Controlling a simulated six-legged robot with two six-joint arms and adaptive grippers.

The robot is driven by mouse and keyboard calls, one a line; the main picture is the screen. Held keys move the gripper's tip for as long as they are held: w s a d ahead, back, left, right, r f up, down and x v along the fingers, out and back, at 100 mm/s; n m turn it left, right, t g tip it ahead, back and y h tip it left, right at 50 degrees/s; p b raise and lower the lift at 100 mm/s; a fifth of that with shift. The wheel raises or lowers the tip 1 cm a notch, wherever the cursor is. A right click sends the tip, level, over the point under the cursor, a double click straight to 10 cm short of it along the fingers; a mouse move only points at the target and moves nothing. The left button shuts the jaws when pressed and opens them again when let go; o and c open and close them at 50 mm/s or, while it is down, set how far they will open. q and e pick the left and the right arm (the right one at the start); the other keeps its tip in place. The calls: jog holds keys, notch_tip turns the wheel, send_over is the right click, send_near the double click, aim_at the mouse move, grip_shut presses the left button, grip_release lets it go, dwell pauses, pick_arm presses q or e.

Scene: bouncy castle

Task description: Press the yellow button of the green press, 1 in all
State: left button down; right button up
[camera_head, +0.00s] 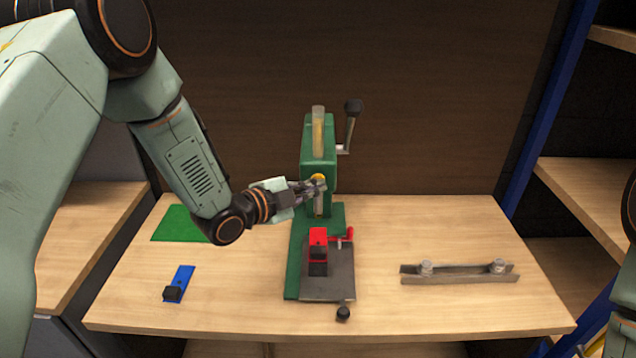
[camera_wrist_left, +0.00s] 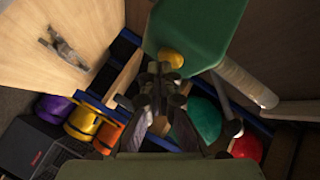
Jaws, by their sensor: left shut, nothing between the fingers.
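The green press (camera_head: 320,150) stands on the wooden table, with a yellow button (camera_head: 318,178) on the front of its head. In the left wrist view the green head (camera_wrist_left: 200,28) fills the top, and the yellow button (camera_wrist_left: 171,58) shows just beyond my fingertips. My left gripper (camera_head: 319,187) is shut and empty, its tips right at the front of the press head, by the lower edge of the button. The closed fingers (camera_wrist_left: 161,72) also show in the left wrist view; whether they touch the button I cannot tell. My right gripper is not in view.
A red block (camera_head: 318,236) sits on the grey plate (camera_head: 328,285) at the press's base. A crank handle (camera_head: 351,122) is at its right. A metal channel (camera_head: 460,275) lies at right, a blue piece (camera_head: 181,280) and green sheet (camera_head: 178,225) at left. The front table strip is clear.

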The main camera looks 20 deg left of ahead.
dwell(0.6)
pick_arm(q)
jog(key=shift+s+d, duration=0.3)
jog(key=shift+s, duration=0.65)
jog(key=shift+s, duration=0.1)
jog(key=s, duration=0.2)
jog(key=s+d, duration=0.1)
jog(key=s, duration=0.1)
jog(key=shift+s+d+p, duration=0.2)
jog(key=shift+s+p, duration=0.1)
jog(key=shift+p, duration=0.1)
